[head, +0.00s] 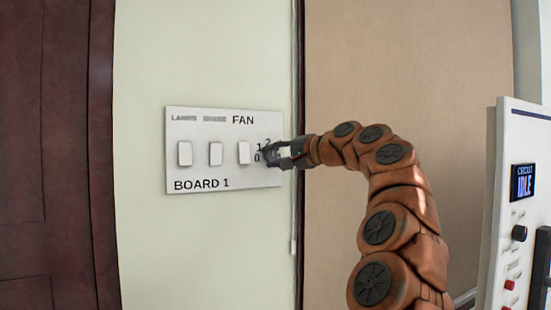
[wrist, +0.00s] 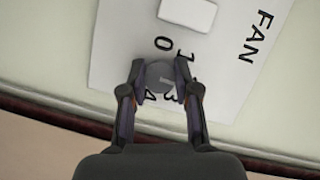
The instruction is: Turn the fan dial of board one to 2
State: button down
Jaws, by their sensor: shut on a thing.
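Board 1 (head: 208,160) is a white plate on the pale green wall, with three white rocker switches and the word FAN at its upper right. The fan dial (wrist: 160,76) is a round grey knob with numbers around it, near the board's edge in the wrist view. My gripper (wrist: 158,82) is shut on the dial, one finger on each side. A pale line shows on the dial's face; I cannot tell which number it points to. In the head view my gripper (head: 272,154) covers the dial, and 0, 1 and 2 show beside it.
A white switch (head: 244,153) sits just left of the dial. A thin cable (head: 293,205) runs down the wall right of the board. A panel with an IDLE display (head: 522,182) stands at the right. A dark red door (head: 50,150) is at the left.

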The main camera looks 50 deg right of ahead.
jog(key=shift+f+n, duration=0.15)
jog(key=shift+n, duration=0.25)
jog(key=c, duration=0.8)
grip_release()
jog(key=shift+c, duration=0.2)
jog(key=s+r, duration=0.2)
jog(key=s, duration=1)
jog(key=shift+d, duration=0.2)
